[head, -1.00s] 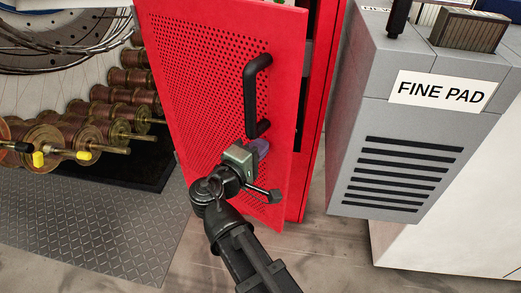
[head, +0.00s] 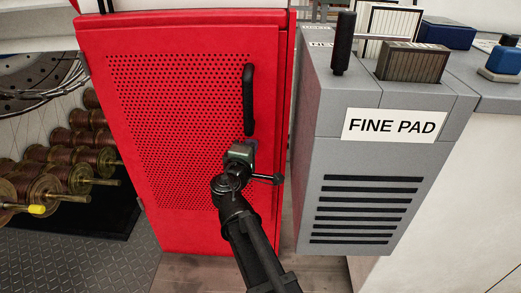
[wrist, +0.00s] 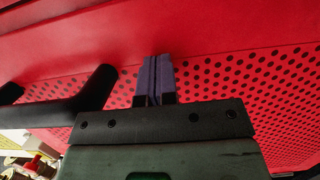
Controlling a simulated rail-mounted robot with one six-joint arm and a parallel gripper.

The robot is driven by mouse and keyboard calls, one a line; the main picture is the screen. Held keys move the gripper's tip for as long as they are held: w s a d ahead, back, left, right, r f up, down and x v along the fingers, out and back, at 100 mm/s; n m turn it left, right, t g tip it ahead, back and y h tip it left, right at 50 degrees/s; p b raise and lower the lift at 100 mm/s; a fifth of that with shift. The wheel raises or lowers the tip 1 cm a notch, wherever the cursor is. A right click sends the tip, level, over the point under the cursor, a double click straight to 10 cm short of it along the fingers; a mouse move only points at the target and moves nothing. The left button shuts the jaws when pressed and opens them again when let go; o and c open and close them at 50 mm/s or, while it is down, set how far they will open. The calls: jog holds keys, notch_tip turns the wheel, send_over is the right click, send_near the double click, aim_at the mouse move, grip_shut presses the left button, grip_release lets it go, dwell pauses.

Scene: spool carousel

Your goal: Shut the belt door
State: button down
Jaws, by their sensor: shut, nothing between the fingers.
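The belt door (head: 185,60) is a red panel with a perforated field and a black vertical handle (head: 249,100) near its right edge. In the head view it lies nearly flush with its red cabinet frame; I cannot tell whether it is fully seated. My gripper (wrist: 155,80) is shut and empty, its purple fingers pointing at the red door face in the wrist view. The handle also shows at the left of the wrist view (wrist: 75,100). Whether the fingertips touch the door is unclear.
A grey cabinet labelled FINE PAD (head: 394,125) stands close to the right of the door. Several copper spools (head: 70,150) on rods sit to the left. A strip of floor (head: 195,272) shows below the door.

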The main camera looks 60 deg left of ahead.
jog(key=w+d+v, duration=0.2)
jog(key=v, duration=1.1)
jog(key=shift+d, duration=0.4)
jog(key=shift+s, duration=0.15)
